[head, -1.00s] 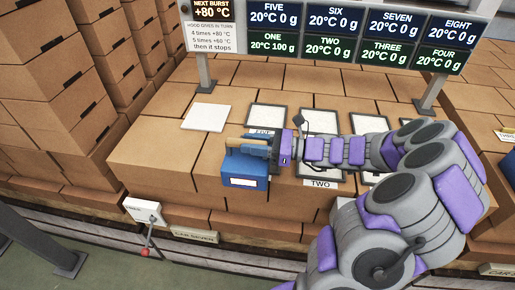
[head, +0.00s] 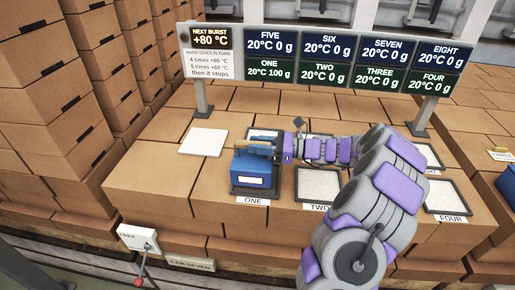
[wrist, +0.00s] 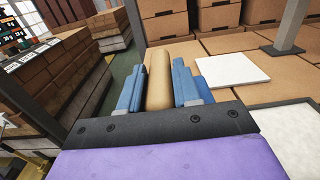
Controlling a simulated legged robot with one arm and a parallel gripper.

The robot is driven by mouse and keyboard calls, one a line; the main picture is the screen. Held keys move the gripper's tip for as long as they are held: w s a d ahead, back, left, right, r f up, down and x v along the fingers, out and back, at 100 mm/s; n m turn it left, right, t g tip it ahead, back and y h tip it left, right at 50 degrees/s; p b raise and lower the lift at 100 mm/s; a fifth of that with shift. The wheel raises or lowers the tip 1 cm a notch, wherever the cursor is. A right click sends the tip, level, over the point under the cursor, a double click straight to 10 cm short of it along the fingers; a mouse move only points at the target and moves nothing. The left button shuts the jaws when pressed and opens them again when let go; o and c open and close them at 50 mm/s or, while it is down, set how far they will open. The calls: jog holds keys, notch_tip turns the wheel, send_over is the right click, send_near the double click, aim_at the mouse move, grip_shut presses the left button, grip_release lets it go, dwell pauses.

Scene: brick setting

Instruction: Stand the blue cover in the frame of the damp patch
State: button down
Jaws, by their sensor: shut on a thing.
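My gripper (head: 264,149) is shut on the tan handle on top of the blue cover (head: 255,172). The cover is a blue box with a white label on its front, and it looks upright. It is at the frame marked ONE (head: 250,194), whose dark edge shows along the cover's foot. I cannot tell whether the cover rests fully in it. The cover hides the patch inside. The board (head: 278,70) reads 20 °C and 100 g for ONE, and 0 g for the others. In the wrist view the tan handle (wrist: 159,78) lies between my blue fingers.
Frame TWO (head: 320,184) is close on the right, and frame FOUR (head: 446,197) is farther right. A white tile (head: 203,141) lies at the left. The board's posts (head: 201,98) stand behind. A red-knobbed lever (head: 146,258) is at the front.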

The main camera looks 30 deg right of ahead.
jog(key=shift+w+d+r, duration=0.1)
jog(key=shift+w+d, duration=0.1)
jog(key=shift+d, duration=0.2)
jog(key=d+f, duration=0.1)
jog(key=d+f+b, duration=0.1)
jog(key=f, duration=0.1)
jog(key=shift+f, duration=0.1)
jog(key=shift+s+f, duration=0.1)
jog(key=shift+f, duration=0.15)
jog(key=shift+s+a+f, duration=0.1)
jog(key=shift+a, duration=0.4)
jog(key=c, duration=1.3)
grip_release()
jog(key=shift+a+f, duration=0.1)
jog(key=shift+a, duration=0.2)
jog(key=shift+o, duration=1)
jog(key=shift+w+a, duration=0.15)
jog(key=shift+w, duration=0.05)
jog(key=o, duration=0.3)
jog(key=shift+d, duration=0.65)
jog(key=p+v, duration=0.1)
jog(key=v, duration=1.1)
jog(key=shift+p, duration=0.3)
jog(key=shift+a, duration=0.4)
jog(key=shift+d, duration=0.15)
